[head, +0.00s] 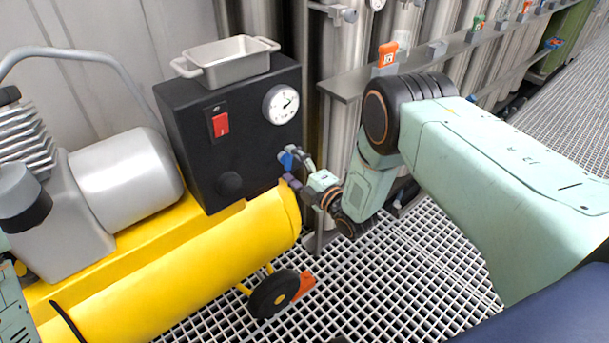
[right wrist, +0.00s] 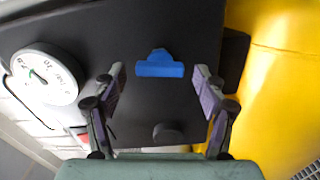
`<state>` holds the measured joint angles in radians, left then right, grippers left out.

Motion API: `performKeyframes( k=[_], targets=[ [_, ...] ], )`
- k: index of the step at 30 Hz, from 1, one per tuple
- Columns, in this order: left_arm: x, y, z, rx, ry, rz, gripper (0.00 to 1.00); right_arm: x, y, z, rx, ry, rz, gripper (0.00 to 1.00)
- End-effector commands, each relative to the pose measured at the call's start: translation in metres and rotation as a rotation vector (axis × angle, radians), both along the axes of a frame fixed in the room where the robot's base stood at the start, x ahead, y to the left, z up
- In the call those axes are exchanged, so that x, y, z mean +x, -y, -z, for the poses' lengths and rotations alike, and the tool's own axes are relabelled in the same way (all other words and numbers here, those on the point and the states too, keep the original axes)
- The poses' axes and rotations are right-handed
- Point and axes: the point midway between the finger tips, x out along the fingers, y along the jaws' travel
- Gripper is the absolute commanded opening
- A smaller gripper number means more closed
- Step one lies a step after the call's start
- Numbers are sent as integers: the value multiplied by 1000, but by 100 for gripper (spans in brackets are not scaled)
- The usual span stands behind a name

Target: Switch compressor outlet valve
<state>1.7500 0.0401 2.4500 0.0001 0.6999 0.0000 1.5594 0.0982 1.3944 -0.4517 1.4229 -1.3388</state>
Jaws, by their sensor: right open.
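The compressor outlet valve shows as a blue handle (right wrist: 160,65) on the black panel (right wrist: 140,25) in the right wrist view. In the head view a small part of the blue handle (head: 286,161) shows beside my fingers, at the right side of the black box (head: 190,120). My right gripper (head: 294,167) is open, with its fingers pointing at the panel. In the right wrist view the handle lies ahead, between the two fingertips of the right gripper (right wrist: 159,72), with a gap on each side. I cannot tell the remaining depth. My left gripper is not in view.
A pressure gauge (head: 281,104) and a red switch (head: 221,124) are on the box, with a grey tray (head: 228,65) on top. The yellow compressor tank (head: 190,270) lies below. A rail (head: 345,84) with small valves runs behind my right arm. Grating floor is open at right.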

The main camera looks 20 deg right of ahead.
Motion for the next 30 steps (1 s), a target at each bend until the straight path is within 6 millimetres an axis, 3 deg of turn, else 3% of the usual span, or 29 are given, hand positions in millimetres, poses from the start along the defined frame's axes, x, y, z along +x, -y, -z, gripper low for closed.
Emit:
performKeyframes(
  k=[15, 21, 30],
  targets=[
    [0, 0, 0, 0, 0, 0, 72, -88, 33, 0, 2, -3, 4, 72],
    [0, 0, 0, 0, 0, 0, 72, -104, 38, 0, 0, -2, 2, 72],
    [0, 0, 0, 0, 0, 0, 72, -107, 38, 0, 0, -1, 0, 72]
  ],
)
